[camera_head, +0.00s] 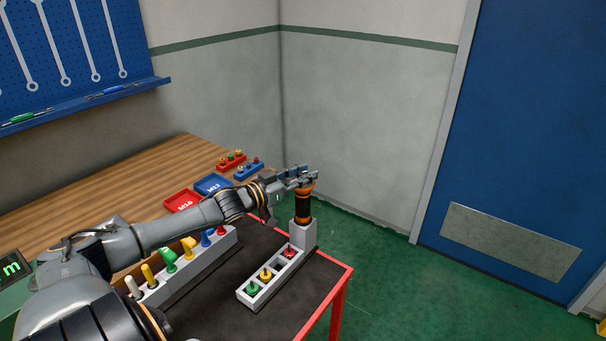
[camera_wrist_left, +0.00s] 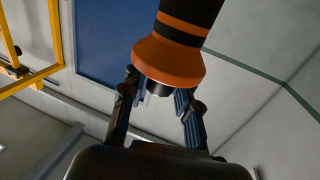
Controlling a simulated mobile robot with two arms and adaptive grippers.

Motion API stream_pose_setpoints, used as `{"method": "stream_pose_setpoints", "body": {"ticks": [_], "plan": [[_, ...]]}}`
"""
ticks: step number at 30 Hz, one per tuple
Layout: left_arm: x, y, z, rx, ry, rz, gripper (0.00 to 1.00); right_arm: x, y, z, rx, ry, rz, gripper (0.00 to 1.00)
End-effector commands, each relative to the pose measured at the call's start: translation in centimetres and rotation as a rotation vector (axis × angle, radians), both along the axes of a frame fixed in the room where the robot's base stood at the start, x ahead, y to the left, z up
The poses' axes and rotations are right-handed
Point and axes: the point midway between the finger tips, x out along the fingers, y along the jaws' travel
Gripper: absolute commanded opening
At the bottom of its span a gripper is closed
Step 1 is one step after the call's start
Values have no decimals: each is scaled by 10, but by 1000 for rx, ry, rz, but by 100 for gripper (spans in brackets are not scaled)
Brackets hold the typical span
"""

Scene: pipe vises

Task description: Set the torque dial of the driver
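The driver (camera_head: 303,208) stands upright in a grey holder (camera_head: 303,235) at the table's right corner, with a black grip and orange bands. My left gripper (camera_head: 298,177) is at its top end, reaching in from the left. In the left wrist view the driver (camera_wrist_left: 170,60) comes in from the upper edge, its wide orange end towards my fingers. A small dark and silvery part shows at that end. My left gripper (camera_wrist_left: 157,100) has its fingers apart on either side of this end; whether they touch it is unclear. No dial marks are readable. My right gripper is out of view.
A grey rack (camera_head: 270,279) with green, yellow and red pieces stands in front of the driver. Another rack (camera_head: 190,262) of coloured pieces lies below my arm. Red (camera_head: 183,201) and blue (camera_head: 213,185) trays sit on the wooden bench. Open floor lies to the right.

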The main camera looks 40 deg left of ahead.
Motion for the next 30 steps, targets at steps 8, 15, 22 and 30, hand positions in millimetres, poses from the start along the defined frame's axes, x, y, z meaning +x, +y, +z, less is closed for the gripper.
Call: {"method": "stream_pose_setpoints", "body": {"ticks": [8,15,22,30], "plan": [[0,0,0,0,-1,0,49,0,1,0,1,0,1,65],[-6,1,-1,0,1,0,49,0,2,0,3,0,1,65],[-29,4,-2,1,4,-1,49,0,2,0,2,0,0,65],[-61,9,-2,0,4,-1,49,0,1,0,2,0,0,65]]}}
